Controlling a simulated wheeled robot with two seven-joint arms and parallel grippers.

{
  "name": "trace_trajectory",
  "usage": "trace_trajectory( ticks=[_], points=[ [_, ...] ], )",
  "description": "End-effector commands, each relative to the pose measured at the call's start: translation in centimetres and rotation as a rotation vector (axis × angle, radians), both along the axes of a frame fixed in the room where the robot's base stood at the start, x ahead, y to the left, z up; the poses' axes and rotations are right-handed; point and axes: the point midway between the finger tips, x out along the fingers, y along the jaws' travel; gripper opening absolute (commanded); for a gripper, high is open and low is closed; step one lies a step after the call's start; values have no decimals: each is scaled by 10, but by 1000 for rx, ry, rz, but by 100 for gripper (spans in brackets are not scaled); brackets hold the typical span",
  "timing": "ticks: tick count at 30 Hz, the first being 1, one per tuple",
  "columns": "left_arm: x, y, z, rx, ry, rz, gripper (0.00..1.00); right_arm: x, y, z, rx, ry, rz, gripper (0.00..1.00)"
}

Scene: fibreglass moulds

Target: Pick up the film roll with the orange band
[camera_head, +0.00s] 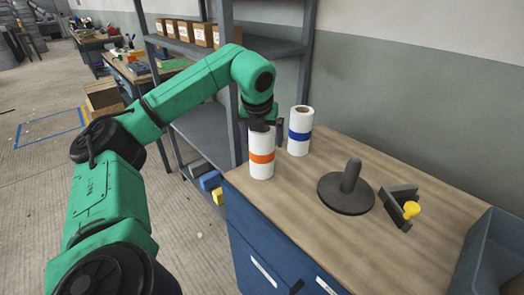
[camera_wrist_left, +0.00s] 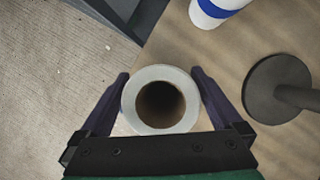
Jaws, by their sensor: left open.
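The film roll with the orange band (camera_head: 262,158) stands upright near the left corner of the wooden bench top. My left gripper (camera_head: 262,125) is at its top from above. In the left wrist view, the roll's round white top with its dark hollow core (camera_wrist_left: 160,103) lies between the two open fingers of my left gripper (camera_wrist_left: 160,88), one on each side. The left finger looks very close to the roll; I cannot tell whether it touches. The roll with the blue band (camera_head: 300,132) stands upright just behind and to the right; it also shows in the left wrist view (camera_wrist_left: 215,8). My right gripper is not in view.
A dark round base with an upright post (camera_head: 346,190) stands right of the rolls. A dark bracket with a yellow knob (camera_head: 403,205) and a grey bin (camera_head: 492,255) are farther right. Grey shelving (camera_head: 270,46) stands behind the bench. The bench's left edge is close to the orange-banded roll.

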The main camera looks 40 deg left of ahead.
Motion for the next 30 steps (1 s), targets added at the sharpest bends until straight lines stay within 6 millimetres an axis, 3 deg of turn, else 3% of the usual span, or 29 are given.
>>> trace_trajectory(
  ticks=[3,4,9,11,12,23,26,30],
  points=[
    [0,0,0,0,0,0,100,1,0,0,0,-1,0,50],
    [0,0,0,0,0,0,92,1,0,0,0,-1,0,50],
    [0,0,0,1,-1,0,27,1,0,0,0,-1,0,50],
    [0,0,1,1,-1,0,4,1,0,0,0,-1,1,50],
    [0,0,1,0,-4,0,0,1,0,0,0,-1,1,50],
    [1,0,11,1,-5,0,0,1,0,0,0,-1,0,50],
    [1,-1,27,0,-6,1,0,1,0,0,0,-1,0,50],
    [2,-2,69,-3,-10,-2,0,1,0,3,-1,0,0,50]
  ],
)
